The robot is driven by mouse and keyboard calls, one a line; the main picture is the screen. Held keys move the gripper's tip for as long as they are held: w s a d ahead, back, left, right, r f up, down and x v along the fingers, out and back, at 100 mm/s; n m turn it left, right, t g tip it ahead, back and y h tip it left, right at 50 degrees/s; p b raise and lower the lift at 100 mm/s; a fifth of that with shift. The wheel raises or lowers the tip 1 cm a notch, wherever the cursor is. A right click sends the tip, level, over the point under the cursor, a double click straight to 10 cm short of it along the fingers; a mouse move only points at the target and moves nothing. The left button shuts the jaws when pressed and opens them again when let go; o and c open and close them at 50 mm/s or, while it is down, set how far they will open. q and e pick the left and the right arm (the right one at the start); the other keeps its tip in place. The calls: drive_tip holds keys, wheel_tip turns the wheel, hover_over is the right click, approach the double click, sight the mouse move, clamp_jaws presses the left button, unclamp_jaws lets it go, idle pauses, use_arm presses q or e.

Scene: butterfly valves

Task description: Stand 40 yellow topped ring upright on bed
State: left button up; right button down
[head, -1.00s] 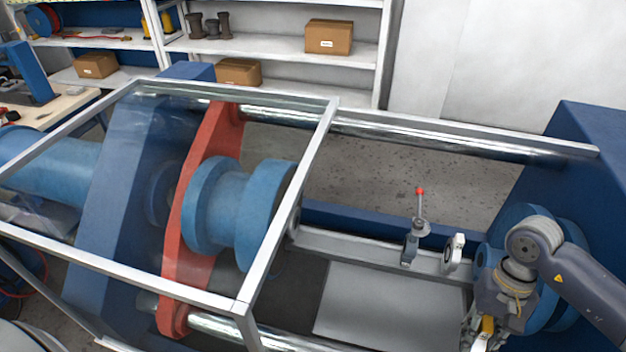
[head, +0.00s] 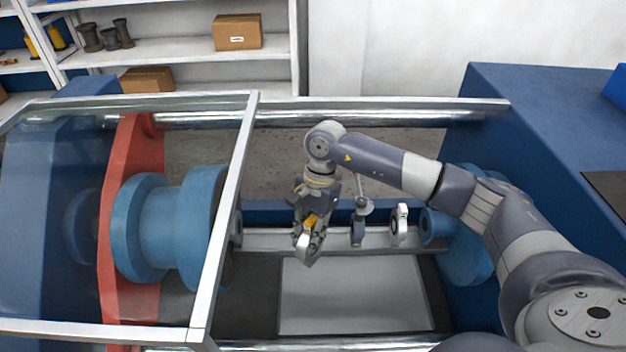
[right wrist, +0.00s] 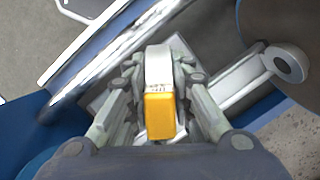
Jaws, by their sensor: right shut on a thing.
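My right gripper (head: 308,250) is shut on the yellow topped ring. In the right wrist view the ring's yellow block (right wrist: 160,115) and pale band sit between the two fingers (right wrist: 158,112); small print on it is too small to read. In the head view the gripper points down above the bed, left of the red-handled valve; the ring is mostly hidden by the fingers. The bed has a grey rail (head: 270,241) and a light plate (head: 350,297) in front of it. My left gripper is not in view.
A valve with a lever (head: 358,232) and a white-rimmed ring (head: 399,224) stand on the rail, right of the gripper. A framed clear guard (head: 225,215) and blue flanged cylinder (head: 165,230) stand left. A blue end block (head: 540,150) stands right. The light plate is bare.

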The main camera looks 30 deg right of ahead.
drive_tip(key=w+d+r+m+t+h+b, duration=0.15)
drive_tip(key=w+d+m, duration=0.45)
drive_tip(key=m, duration=0.8)
drive_tip(key=w+d+m+t+h+b, duration=0.35)
drive_tip(key=w+m, duration=0.55)
drive_tip(key=m, duration=0.6)
use_arm(q)
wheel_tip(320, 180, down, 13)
drive_tip(key=b, duration=0.7)
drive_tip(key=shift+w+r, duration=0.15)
use_arm(e)
wheel_tip(320, 180, down, 12)
drive_tip(key=shift+d+r+g+y, duration=0.2)
drive_tip(key=shift+g+y, duration=0.1)
drive_tip(key=shift+y, duration=0.1)
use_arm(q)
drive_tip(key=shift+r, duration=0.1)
